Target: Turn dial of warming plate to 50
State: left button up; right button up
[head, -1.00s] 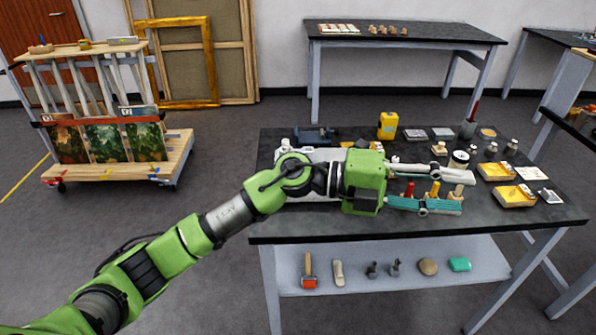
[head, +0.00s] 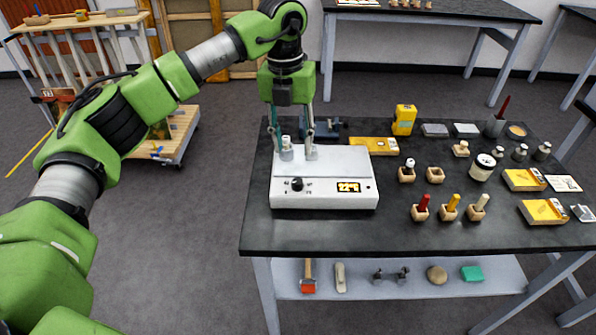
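The warming plate (head: 325,165) is a white box at the left end of the dark worktable. Its front face has a black dial (head: 297,184) at the left and a small lit orange display (head: 348,187) at the right. The display digits are too small to read. My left gripper (head: 293,150) points down over the plate's back left part, behind the dial and apart from it. Its fingers are spread, with a small whitish upright item (head: 286,148) between them. I cannot tell whether they touch it. My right gripper is out of view.
Wooden holders with red, yellow and pale handles (head: 449,208) stand right of the plate. A yellow can (head: 404,120) is behind. The tabletop directly right and front of the plate is clear.

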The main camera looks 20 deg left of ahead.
aim_at(297, 180)
pick_arm(q)
jog(key=f, duration=0.4)
jog(key=f+p, duration=0.1)
jog(key=f, duration=0.1)
jog(key=shift+w+d+f, duration=0.1)
jog(key=shift+w+d, duration=0.1)
jog(key=shift+w, duration=0.05)
notch_tip(297, 180, down, 4)
jog(key=shift+d+r+p, duration=0.1)
jog(key=shift+d+p, duration=0.05)
jog(key=shift+p, duration=0.35)
jog(key=shift+f, duration=0.65)
jog(key=c, duration=0.4)
grip_shut()
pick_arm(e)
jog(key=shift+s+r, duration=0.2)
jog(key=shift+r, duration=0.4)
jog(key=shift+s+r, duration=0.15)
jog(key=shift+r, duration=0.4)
